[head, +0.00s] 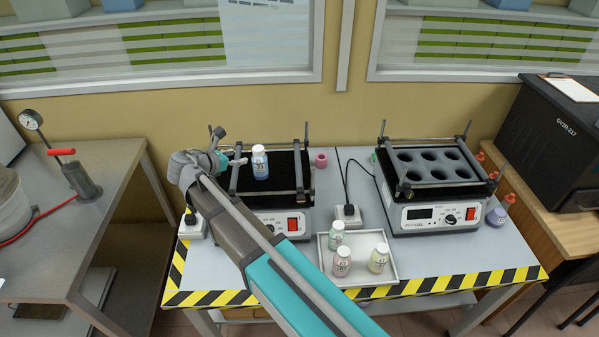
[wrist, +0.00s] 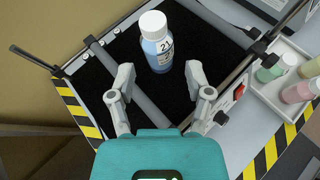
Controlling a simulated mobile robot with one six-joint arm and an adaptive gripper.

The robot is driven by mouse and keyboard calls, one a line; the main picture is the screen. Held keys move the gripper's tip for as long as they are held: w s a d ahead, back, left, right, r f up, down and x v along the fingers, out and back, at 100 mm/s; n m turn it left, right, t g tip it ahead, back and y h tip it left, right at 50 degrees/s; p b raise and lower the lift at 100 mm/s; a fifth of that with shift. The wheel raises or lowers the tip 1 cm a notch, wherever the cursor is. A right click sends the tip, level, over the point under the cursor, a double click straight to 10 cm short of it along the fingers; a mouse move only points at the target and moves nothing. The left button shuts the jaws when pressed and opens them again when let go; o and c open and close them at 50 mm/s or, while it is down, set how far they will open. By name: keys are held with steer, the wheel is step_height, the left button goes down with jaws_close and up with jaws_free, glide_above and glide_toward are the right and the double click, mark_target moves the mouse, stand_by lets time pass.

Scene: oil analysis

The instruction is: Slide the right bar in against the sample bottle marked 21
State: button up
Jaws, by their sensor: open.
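The sample bottle marked 21 (head: 260,163) has a white cap and blue contents. It stands upright on the black mat of the left shaker (head: 253,217), and its label shows in the wrist view (wrist: 160,45). The right bar (head: 298,168) runs front to back near the shaker's right side, with a gap between it and the bottle. The left bar (head: 234,178) lies left of the bottle and crosses under my gripper in the wrist view. My gripper (wrist: 163,82) is open and empty, its fingers spread above the mat on the bottle's left side.
A tray (head: 386,281) with several small bottles sits in front, right of the left shaker. A second shaker (head: 437,215) with a holed block stands to the right. The left shaker's corner posts and rails stand up around the mat.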

steer(key=w+d+m+g+y+p, duration=0.1)
steer(key=d+m+g+p, duration=0.25)
steer(key=d+m, duration=0.3)
step_height(320, 180, up, 3)
steer(key=m+g+y+p, duration=0.6)
steer(key=m+y+p, duration=0.35)
steer(key=m, duration=1.15)
glide_above(300, 178)
steer(key=d, duration=0.3)
steer(key=shift+s+a, duration=0.1)
steer(key=shift+s, duration=0.05)
steer(key=shift+f, duration=0.1)
steer(key=a+f+b, duration=0.1)
steer(key=f+b, duration=0.8)
steer(key=a+f+b, duration=0.1)
steer(key=f+b, duration=0.3)
steer(key=shift+a+f+b, duration=0.2)
steer(key=shift+a+b, duration=0.1)
steer(key=shift+a, duration=0.05)
jaws_close()
